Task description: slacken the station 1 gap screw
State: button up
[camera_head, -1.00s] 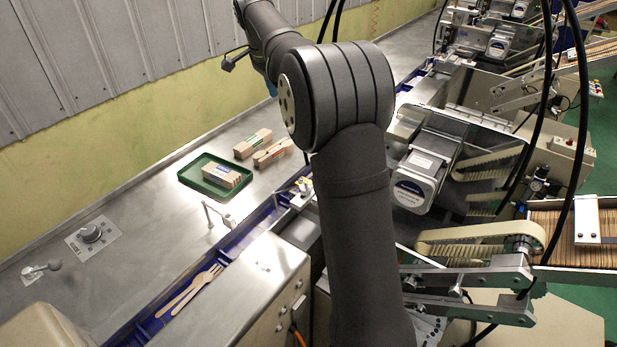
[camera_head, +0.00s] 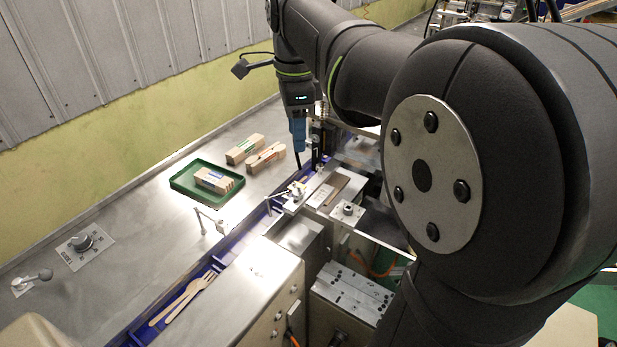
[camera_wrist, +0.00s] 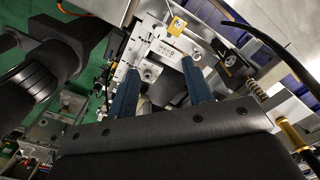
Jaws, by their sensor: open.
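My gripper (camera_wrist: 160,66) shows in the wrist view as two blue fingers standing apart, with nothing held between them. A metal machine block with a round screw head (camera_wrist: 150,73) lies beyond and between the fingertips, apart from them as far as I can tell. I cannot tell for sure whether this is the station 1 gap screw. In the head view my gripper (camera_head: 298,134) points down over the far part of the machine line. Its fingertips are partly hidden there.
A green tray (camera_head: 181,181) with a wrapped stack stands on the metal table, near loose stick bundles (camera_head: 264,158). A blue channel (camera_head: 228,246) holds a wooden fork. A dial (camera_head: 82,241) and a lever (camera_head: 38,277) are at left.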

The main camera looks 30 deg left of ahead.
aim_at(298, 191)
notch_tip(298, 191, down, 14)
jog(key=shift+f, duration=0.1)
dwell(0.4)
jog(key=c, duration=1)
